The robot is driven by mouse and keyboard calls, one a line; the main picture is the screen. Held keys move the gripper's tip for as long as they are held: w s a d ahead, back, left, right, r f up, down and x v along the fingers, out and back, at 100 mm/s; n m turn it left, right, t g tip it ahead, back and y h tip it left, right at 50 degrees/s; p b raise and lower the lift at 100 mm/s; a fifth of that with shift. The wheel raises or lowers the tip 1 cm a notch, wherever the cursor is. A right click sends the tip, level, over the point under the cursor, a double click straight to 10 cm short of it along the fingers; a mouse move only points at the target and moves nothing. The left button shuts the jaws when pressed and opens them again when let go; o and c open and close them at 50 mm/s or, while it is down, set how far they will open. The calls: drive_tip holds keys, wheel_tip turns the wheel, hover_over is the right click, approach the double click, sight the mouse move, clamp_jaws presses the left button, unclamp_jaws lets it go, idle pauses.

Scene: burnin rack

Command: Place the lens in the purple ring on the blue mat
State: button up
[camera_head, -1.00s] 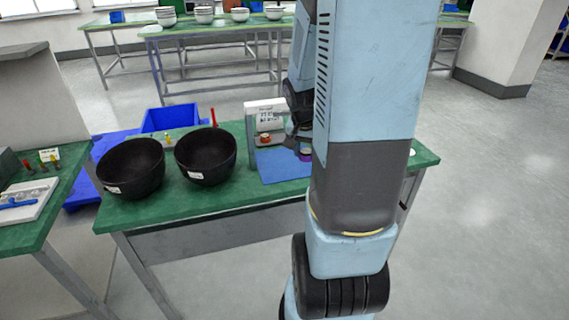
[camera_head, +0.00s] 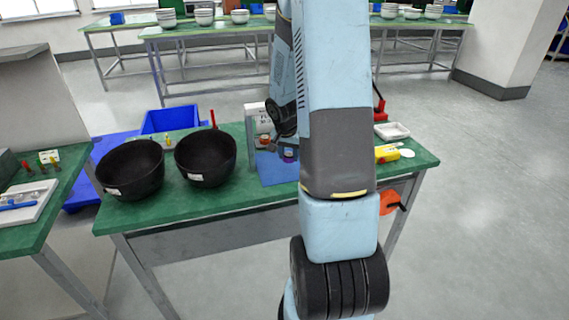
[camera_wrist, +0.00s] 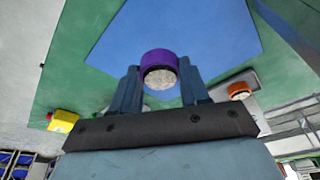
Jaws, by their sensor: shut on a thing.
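The lens in the purple ring (camera_wrist: 159,60) sits between the two fingers of my gripper (camera_wrist: 158,72) in the wrist view. Its face looks pale and speckled. The fingers are shut on the ring's sides. In the head view the purple ring (camera_head: 288,155) shows below my gripper (camera_head: 285,146), over the blue mat (camera_head: 275,172). The mat (camera_wrist: 205,30) fills the upper middle of the wrist view and looks bare apart from the held lens. I cannot tell whether the ring touches it. My arm hides the mat's right side in the head view.
An orange-ringed piece (camera_head: 264,141) sits by a labelled stand (camera_head: 251,112) behind the mat. Two black bowls (camera_head: 131,168) (camera_head: 205,158) stand to the left. A yellow object (camera_head: 388,153) and a white tray (camera_head: 392,131) lie at the right of the green table.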

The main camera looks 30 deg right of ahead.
sight(287, 169)
drive_tip(key=shift+w+d+f, duration=0.1)
drive_tip(key=shift+w+f, duration=0.5)
drive_tip(key=shift+f, duration=1.65)
drive_tip(key=shift+f, duration=0.1)
drive_tip(key=o, duration=1)
